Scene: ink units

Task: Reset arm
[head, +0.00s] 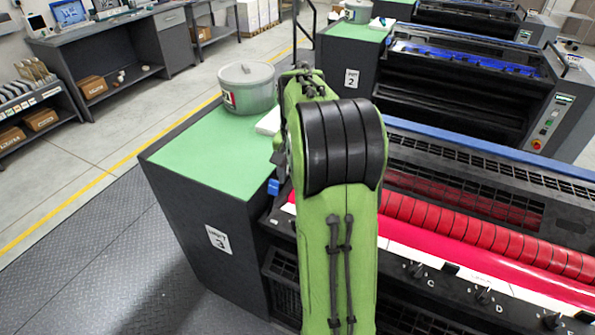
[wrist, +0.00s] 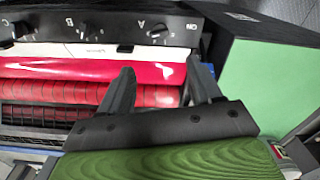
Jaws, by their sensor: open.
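My green arm reaches forward over the ink unit in the head view and hides my gripper there. In the wrist view my gripper (wrist: 160,75) is open, its two dark fingers apart with nothing between them. Beyond the fingers lie the red ink tray (wrist: 60,68) and the dark panel with knobs (wrist: 95,28) marked A and B. The red roller (head: 450,221) of this unit also shows in the head view, right of my arm. I cannot tell how far the fingers are from the unit.
A green-topped cabinet (head: 190,150) labelled 3 stands left of my arm, with a lidded grey tin (head: 248,90) on it. A white item (head: 269,121), partly hidden, lies beside the arm. Unit 2 (head: 470,85) stands behind. The floor at left is clear.

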